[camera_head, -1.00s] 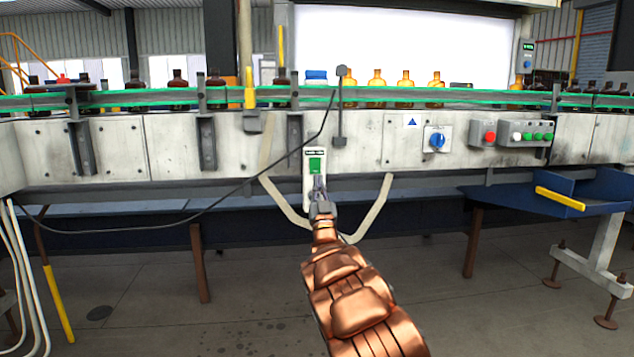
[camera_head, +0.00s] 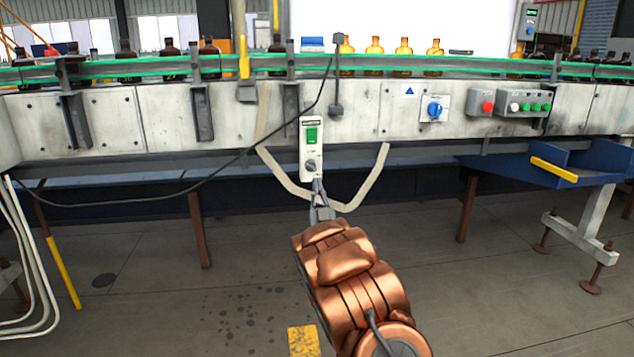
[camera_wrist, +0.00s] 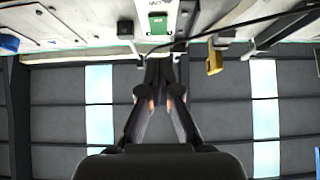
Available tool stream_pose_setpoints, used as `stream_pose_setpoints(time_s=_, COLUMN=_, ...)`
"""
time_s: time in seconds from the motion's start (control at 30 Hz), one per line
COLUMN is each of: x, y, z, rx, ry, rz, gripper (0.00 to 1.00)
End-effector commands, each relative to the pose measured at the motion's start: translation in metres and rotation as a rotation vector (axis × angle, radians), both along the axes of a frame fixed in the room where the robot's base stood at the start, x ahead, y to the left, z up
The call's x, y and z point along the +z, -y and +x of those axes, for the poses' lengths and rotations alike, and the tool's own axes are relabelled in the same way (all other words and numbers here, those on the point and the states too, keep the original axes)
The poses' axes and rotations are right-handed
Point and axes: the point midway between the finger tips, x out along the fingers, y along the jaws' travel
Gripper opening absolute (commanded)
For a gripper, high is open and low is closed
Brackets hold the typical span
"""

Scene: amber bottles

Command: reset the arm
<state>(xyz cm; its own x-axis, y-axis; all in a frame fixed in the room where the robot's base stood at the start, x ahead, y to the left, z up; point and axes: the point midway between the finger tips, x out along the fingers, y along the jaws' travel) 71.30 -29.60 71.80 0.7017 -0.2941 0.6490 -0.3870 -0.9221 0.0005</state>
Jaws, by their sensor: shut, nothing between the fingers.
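My copper-coloured arm reaches forward from the bottom of the head view. My gripper (camera_head: 319,190) is just below the switch box (camera_head: 312,150) on the conveyor's front panel. The box carries a green switch (camera_head: 311,135) and a round knob (camera_head: 311,164). Whether the fingertips touch the box or stand apart from it, I cannot tell. In the wrist view my gripper (camera_wrist: 159,68) has its fingers together with nothing between them, and the green switch (camera_wrist: 158,24) lies beyond the tips.
The conveyor (camera_head: 230,115) spans the view, with amber bottles (camera_head: 374,55) on it. A black cable (camera_head: 255,150) hangs across its front. A blue chute (camera_head: 570,165) with a yellow bar is at the right. The floor (camera_head: 140,300) below left is clear.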

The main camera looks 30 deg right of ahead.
Motion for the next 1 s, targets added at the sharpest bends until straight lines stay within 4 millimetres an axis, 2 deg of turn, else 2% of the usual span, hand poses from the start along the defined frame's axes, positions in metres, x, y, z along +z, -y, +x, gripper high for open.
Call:
stream_pose_setpoints(time_s=0.53, x=0.005, y=0.0, z=0.001, rx=-0.001, ry=-0.007, rz=0.004, gripper=0.0)
stream_pose_setpoints(time_s=0.67, x=0.026, y=-0.002, z=0.007, rx=-0.006, ry=-0.066, rz=0.033, gripper=0.0)
stream_pose_setpoints(time_s=0.83, x=0.06, y=-0.009, z=0.017, rx=-0.018, ry=-0.227, rz=0.112, gripper=0.0)
stream_pose_setpoints(time_s=1.0, x=0.082, y=-0.022, z=0.017, rx=-0.026, ry=-0.413, rz=0.2, gripper=0.0)
